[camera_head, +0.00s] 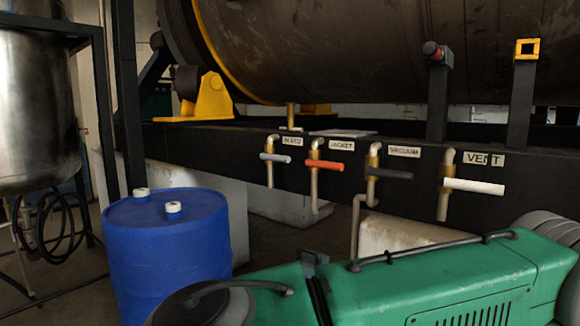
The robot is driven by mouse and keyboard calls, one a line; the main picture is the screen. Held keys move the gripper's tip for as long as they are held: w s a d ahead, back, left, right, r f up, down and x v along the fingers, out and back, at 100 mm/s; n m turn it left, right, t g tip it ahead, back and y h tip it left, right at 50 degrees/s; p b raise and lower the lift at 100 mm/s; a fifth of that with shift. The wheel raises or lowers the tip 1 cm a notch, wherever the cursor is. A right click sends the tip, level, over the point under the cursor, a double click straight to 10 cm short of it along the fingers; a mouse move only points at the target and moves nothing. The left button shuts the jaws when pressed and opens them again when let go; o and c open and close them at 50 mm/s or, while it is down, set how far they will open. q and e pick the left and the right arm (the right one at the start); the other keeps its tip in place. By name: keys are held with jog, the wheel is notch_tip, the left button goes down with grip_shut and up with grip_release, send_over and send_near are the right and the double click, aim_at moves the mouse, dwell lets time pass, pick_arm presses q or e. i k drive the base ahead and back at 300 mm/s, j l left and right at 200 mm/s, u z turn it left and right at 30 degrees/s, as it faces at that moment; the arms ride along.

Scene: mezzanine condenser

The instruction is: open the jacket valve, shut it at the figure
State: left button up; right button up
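The jacket valve's orange-red lever (325,165) sits under the JACKET label (341,144) on a dark beam. The lever lies roughly level, pointing right, across its vertical pipe (314,190). Neither of my grippers is in view, and nothing touches the lever. I see no readable gauge or figure in this view.
Beside it are a grey lever (276,158), a dark lever (389,174) under VACUUM and a white lever (474,186) under VENT. A blue drum (168,255) stands at front left. A green machine (440,285) fills the front right below the valves.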

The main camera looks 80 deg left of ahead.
aim_at(311, 162)
jog(key=j+u, duration=0.1)
jog(key=u, duration=2.05)
